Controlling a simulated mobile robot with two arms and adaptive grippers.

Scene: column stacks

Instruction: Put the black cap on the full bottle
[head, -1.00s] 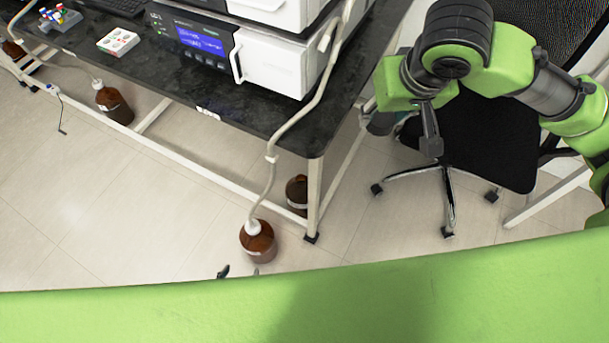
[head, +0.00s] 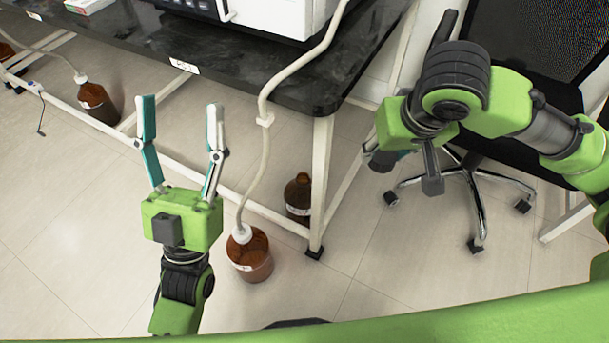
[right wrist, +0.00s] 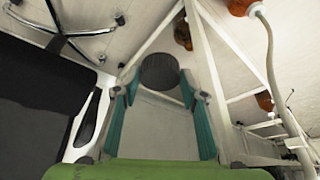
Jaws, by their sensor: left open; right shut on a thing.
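My right gripper (right wrist: 159,88) is shut on a dark round thing, seemingly the black cap (right wrist: 158,71), held between its teal fingers. In the head view the same dark thing (head: 381,161) shows beside the table's right end, above the floor. My left gripper (head: 180,135) is open and empty, fingers pointing up the picture toward the table. A brown bottle (head: 298,196) stands on the floor behind the table leg, with no white cap or tube. A second brown bottle (head: 250,262) with white cap and tube stands in front. I cannot tell which is full.
The black-topped table (head: 180,45) with white legs carries instruments. A tube hangs from it to the front bottle. Another tubed brown bottle (head: 97,103) stands at left. An office chair (head: 475,190) stands at right. The front floor is open.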

